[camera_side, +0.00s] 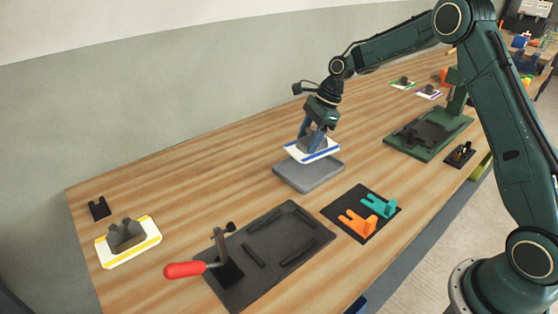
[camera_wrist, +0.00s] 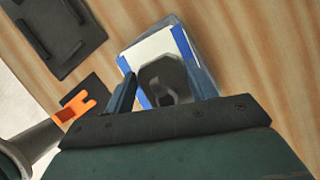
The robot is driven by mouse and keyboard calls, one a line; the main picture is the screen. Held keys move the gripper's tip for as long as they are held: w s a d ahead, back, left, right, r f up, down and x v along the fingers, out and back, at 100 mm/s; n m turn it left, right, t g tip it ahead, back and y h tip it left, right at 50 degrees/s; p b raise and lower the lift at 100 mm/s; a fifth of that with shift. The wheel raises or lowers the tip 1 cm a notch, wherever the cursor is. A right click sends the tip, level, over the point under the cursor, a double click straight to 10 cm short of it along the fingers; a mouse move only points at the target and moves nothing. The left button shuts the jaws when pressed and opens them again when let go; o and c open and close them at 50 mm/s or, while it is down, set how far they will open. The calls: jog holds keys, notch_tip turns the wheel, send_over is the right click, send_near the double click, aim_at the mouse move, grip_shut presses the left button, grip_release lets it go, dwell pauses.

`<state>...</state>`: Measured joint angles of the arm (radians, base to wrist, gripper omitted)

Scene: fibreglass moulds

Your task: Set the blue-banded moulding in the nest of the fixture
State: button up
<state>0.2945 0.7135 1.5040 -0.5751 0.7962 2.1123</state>
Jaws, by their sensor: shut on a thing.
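The blue-banded moulding (camera_side: 325,152) is a white plate with blue bands and a grey raised part. My gripper (camera_side: 312,137) is shut on that grey part, above or on a grey block (camera_side: 308,176); I cannot tell if they touch. The wrist view shows the moulding (camera_wrist: 155,46) between the blue fingers of my gripper (camera_wrist: 165,92). The fixture (camera_side: 262,248) is a dark plate with raised bars and a red-handled clamp (camera_side: 185,269), at the front of the bench. Its nest between the bars looks empty. Part of the fixture (camera_wrist: 75,40) shows at the wrist view's upper left.
A yellow-banded moulding (camera_side: 148,250) lies at the left, near a small black block (camera_side: 99,208). A black mat (camera_side: 341,215) with orange (camera_side: 358,223) and teal (camera_side: 378,206) forked pieces lies right of the fixture. A green press-like stand (camera_side: 430,132) is farther right.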

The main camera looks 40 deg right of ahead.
aim_at(325, 138)
jog(key=shift+f, duration=3.55)
jog(key=shift+f, duration=0.15)
jog(key=o, duration=1.3)
jog(key=v, duration=1.3)
jog(key=shift+r, duration=0.35)
